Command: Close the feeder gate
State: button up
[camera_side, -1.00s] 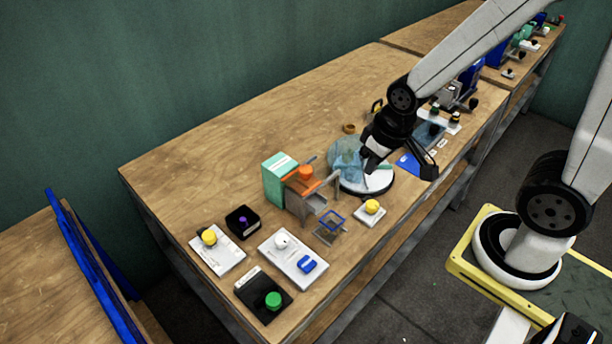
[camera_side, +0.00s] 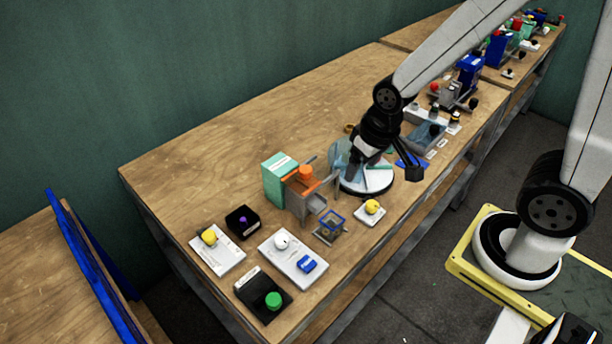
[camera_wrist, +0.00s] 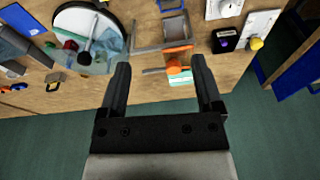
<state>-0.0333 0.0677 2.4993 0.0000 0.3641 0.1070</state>
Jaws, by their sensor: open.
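The feeder (camera_side: 274,181) is a teal box with a grey metal chute (camera_side: 320,203) on its front. The bar's open or shut position is too small to be sure of. In the wrist view the orange knob (camera_wrist: 174,67) and orange bar (camera_wrist: 178,49) lie in line with the gap between my fingers. My gripper (camera_side: 382,173) is open and empty, above and to the right of the feeder, over the round white plate (camera_side: 375,188); it also shows in the wrist view (camera_wrist: 160,68).
A yellow-knob block (camera_side: 370,209) is to the right. Several button plates and a black box (camera_side: 242,221) stand at the front left. The table behind the feeder is clear.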

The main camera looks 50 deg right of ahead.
jog(key=w+a+f+m+g, duration=0.1)
jog(key=w+a+f+m, duration=0.4)
jog(key=w+a, duration=0.2)
jog(key=m+g, duration=0.1)
jog(key=m, duration=0.2)
send_over(281, 239)
notch_tip(281, 239, down, 6)
jog(key=shift+f, duration=0.25)
jog(key=shift+f, duration=0.15)
jog(key=shift+f, duration=3.75)
jog(key=shift+c, duration=0.3)
grip_shut()
